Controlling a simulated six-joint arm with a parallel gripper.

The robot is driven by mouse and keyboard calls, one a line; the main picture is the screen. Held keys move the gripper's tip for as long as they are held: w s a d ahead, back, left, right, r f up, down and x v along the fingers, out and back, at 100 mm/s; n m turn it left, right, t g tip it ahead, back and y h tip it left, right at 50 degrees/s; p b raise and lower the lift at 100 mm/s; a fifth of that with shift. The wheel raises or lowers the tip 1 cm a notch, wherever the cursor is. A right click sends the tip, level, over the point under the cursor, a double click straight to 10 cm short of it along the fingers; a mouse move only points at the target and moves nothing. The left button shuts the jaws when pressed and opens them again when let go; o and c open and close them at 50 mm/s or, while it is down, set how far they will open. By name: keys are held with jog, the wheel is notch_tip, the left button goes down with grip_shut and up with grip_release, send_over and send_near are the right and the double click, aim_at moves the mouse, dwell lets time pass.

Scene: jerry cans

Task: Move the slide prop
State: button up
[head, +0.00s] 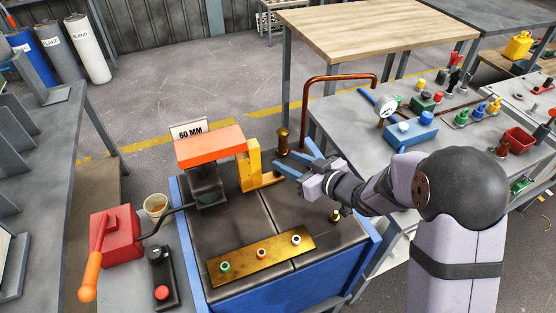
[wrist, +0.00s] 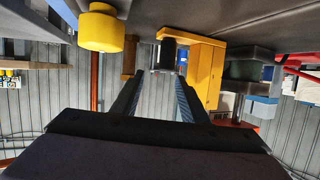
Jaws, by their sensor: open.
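The yellow upright block (head: 249,164), which looks like the slide prop, stands on the dark press bed at the right end of the orange slide (head: 210,146). A low yellow foot runs from its base to the right. In the wrist view, upside down, the block (wrist: 205,75) is just right of my fingers, and a dark knob (wrist: 168,55) on the foot lies straight ahead between the fingertips. My gripper (head: 293,154) is open and empty, pointing left at the foot's end, in the wrist view too (wrist: 159,76). I cannot tell whether it touches the knob.
A brass post (head: 282,141) stands behind the gripper. A brass plate (head: 261,255) with several ringed pegs lies at the front of the bed. A red box (head: 117,236) with an orange lever stands left. A cluttered grey bench (head: 350,125) and bent copper pipe are at right.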

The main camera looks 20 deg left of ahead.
jog(key=shift+s+d+f+n+g+p, duration=0.15)
jog(key=shift+d+n+g+p, duration=0.25)
jog(key=shift+d, duration=0.1)
jog(key=shift+s+d+f+n+g+p, duration=0.1)
jog(key=shift+s+d+n+g+p, duration=0.05)
jog(key=shift+d+n+g+p, duration=0.25)
jog(key=shift+s+d+f+n, duration=0.3)
jog(key=shift+f, duration=0.1)
jog(key=shift+x, duration=3.65)
jog(key=shift+s, duration=0.1)
jog(key=shift+p, duration=0.3)
grip_shut()
